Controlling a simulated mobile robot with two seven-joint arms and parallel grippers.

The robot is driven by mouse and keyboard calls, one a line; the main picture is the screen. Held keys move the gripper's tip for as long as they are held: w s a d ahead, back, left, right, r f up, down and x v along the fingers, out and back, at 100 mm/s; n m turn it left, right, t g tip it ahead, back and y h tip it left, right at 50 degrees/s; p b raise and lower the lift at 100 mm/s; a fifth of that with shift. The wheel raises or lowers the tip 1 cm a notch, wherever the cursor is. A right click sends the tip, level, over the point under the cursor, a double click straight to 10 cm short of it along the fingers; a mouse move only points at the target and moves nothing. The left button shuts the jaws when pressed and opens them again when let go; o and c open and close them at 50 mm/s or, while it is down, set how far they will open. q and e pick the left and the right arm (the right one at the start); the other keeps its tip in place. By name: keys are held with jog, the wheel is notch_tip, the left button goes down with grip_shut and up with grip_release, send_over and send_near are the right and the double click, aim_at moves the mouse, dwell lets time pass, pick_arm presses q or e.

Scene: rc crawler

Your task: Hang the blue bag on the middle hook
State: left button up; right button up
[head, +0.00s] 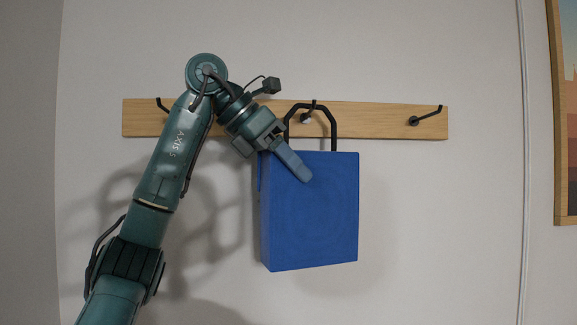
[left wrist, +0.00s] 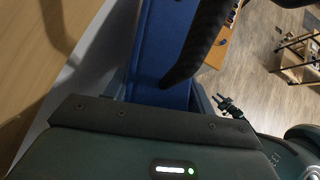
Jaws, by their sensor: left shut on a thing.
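The blue bag (head: 315,215), a boxy shape with a black loop handle (head: 334,125), is upright in front of the wall just below the wooden rack. The middle hook (head: 306,118) shows inside the handle loop, its tip rising at the loop's top. I cannot tell whether the handle rests on it. My left gripper (head: 281,160) is shut on the bag's upper left part, with one finger across its front; the other finger is mostly hidden. The bag (left wrist: 160,45) also shows as a blue strip in the left wrist view. My right gripper is not in view.
The wooden rack (head: 385,120) runs across the wall. Its left hook (head: 162,105) and right hook (head: 427,116) are empty. A framed picture (head: 565,110) hangs at the far right. The wall below the right hook is clear.

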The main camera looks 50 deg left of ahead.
pick_arm(q)
jog(key=o, duration=1.6)
